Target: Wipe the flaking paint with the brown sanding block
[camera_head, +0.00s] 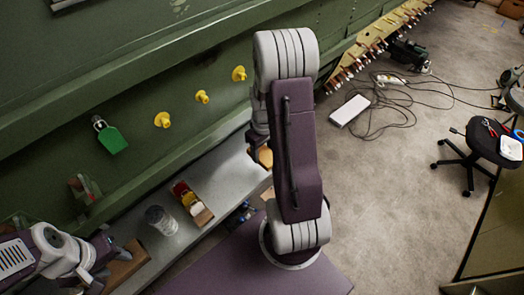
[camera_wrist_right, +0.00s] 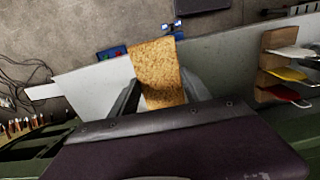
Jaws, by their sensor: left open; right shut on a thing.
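The brown sanding block (camera_wrist_right: 158,68) is held between the fingers of my right gripper (camera_wrist_right: 161,92), above the grey shelf in the right wrist view. In the head view my right arm covers most of that gripper, and only a bit of the orange-brown block (camera_head: 265,158) shows beside it. My left gripper (camera_head: 98,262) is open and empty at the lower left, close to the shelf. Pale marks (camera_head: 179,6) on the green fuselage skin (camera_head: 130,90) at the top may be the flaking paint; I cannot tell for sure.
The grey shelf (camera_head: 225,185) bears a wooden holder (camera_head: 203,217) with coloured-handled tools and a clear jar (camera_head: 160,220). Cables, a white box (camera_head: 349,110) and a stool (camera_head: 490,140) stand right.

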